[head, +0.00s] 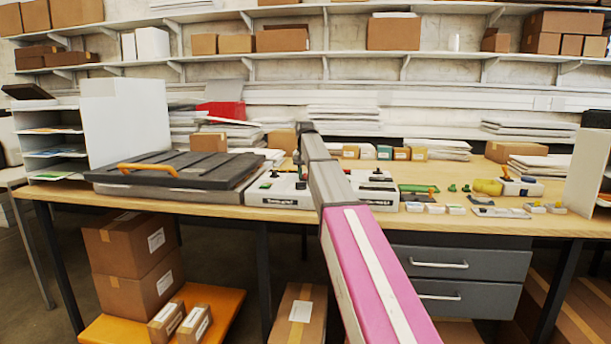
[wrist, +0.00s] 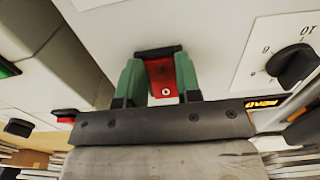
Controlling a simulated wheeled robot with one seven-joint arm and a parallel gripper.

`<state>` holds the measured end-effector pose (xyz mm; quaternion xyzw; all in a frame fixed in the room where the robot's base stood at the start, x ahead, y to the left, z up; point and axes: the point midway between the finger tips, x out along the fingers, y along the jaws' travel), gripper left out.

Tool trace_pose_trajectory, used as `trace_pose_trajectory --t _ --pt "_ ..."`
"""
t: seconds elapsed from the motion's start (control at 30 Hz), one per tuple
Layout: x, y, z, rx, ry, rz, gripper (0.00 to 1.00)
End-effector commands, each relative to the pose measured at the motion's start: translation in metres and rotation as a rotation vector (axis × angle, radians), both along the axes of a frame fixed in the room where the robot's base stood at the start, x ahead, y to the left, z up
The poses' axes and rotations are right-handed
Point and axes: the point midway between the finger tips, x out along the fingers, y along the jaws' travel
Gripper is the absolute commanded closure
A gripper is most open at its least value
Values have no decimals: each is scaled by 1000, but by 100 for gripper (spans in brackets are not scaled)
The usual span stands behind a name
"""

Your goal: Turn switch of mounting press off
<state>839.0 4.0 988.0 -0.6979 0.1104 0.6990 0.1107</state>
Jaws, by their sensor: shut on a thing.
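The mounting press (head: 165,172) lies at the left of the bench, with a dark ribbed top and an orange handle. A white control box (head: 280,192) with dark knobs stands at its right side. In the wrist view, a red rocker switch (wrist: 161,76) in a black frame sits on a white panel. My gripper (wrist: 159,72) has its green fingers on either side of the switch, shut on it. Which way the rocker is tipped is unclear. In the head view, my arm hides the gripper and switch.
A black dial (wrist: 292,67) and a lit orange display (wrist: 262,103) are right of the gripper in the wrist view. A second white control box (head: 375,190) stands right of my arm. Small parts and a yellow item (head: 488,187) lie on the right bench.

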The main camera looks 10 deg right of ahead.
Motion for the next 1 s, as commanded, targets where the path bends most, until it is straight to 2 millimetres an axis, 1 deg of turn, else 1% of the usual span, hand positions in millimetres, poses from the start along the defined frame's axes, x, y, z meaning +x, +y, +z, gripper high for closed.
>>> trace_pose_trajectory --t 0.27,0.5,0.53,0.57,0.6,0.87,1.0 --pt "4 -1 3 31 98 -1 92" --pt "2 -1 3 33 103 -1 92" --pt "2 -1 3 33 103 -1 65" --pt "2 -1 3 33 103 -1 55" --pt "3 -1 3 33 103 -1 43" --pt "2 -1 2 33 103 0 43" --pt "4 -1 6 33 103 0 43"
